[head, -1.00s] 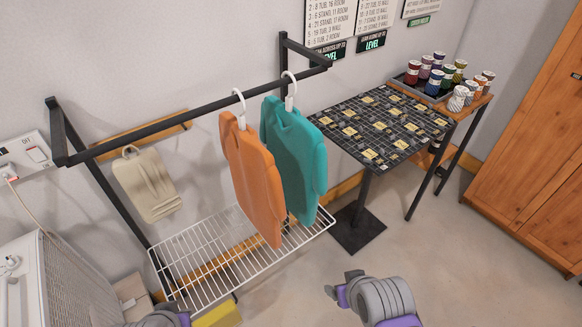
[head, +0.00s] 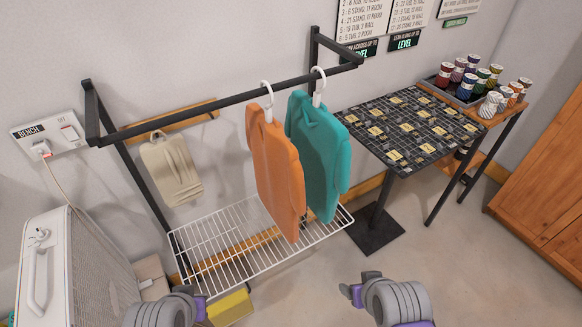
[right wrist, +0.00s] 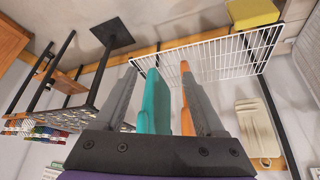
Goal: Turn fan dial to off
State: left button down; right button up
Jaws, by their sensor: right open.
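A white box-shaped unit with a grille, which looks like the fan (head: 92,272), stands at the lower left of the head view. My right gripper (head: 350,291) is at the bottom centre, over the floor. In the right wrist view its two grey fingers (right wrist: 157,88) are spread and hold nothing.
A black rack holds an orange garment (head: 275,175) and a teal garment (head: 318,160) above a white wire shelf (head: 215,245). A wall socket panel (head: 50,135) has a plugged cord. A patterned table (head: 405,125) and wooden cabinet (head: 545,195) stand right. Floor is clear at lower right.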

aim_at(42, 235)
jog(key=u, duration=1.95)
